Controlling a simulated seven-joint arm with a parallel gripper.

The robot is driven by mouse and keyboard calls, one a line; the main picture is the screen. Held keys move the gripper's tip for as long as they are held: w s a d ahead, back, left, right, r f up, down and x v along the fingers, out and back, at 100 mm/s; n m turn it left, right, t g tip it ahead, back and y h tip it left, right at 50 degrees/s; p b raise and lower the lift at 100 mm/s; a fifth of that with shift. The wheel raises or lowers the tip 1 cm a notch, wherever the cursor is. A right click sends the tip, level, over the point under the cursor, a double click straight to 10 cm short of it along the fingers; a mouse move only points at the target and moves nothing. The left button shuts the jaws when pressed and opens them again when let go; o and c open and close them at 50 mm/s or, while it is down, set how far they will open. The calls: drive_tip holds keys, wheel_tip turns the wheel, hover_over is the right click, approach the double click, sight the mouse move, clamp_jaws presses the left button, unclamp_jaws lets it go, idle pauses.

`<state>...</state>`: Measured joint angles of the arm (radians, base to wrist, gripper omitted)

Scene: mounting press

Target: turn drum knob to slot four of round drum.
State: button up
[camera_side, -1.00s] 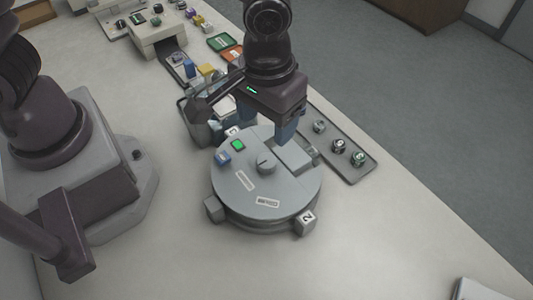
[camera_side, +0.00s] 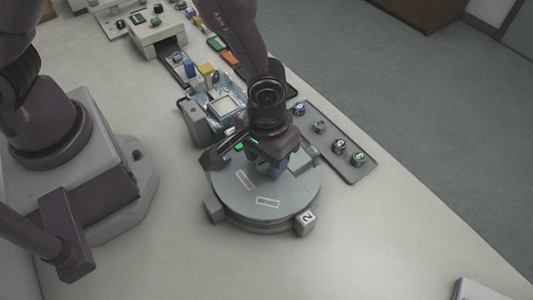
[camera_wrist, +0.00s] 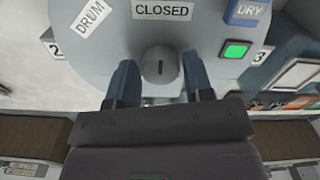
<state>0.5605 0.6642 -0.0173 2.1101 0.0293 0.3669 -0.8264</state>
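The round grey drum (camera_side: 300,190) stands on the table in the side view, with its top also in the wrist view (camera_wrist: 100,65). Its grey drum knob (camera_wrist: 160,68) has a dark pointer line and shows in the wrist view; my arm hides it in the side view. My gripper (camera_side: 270,168) is over the drum's middle. In the wrist view its blue fingers (camera_wrist: 160,80) are open, one on each side of the knob with visible gaps. Number tags 2 (camera_wrist: 55,50) and 3 (camera_wrist: 262,56) show at the rim. I cannot see a tag 4.
A CLOSED label (camera_wrist: 163,11), a blue DRY block (camera_wrist: 247,11) and a lit green square (camera_wrist: 235,49) are on the drum top. A tray with several small round parts (camera_side: 338,146) lies to the right. A grey bin (camera_side: 197,124) stands behind. The table in front is clear.

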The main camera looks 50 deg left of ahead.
clamp_jaws()
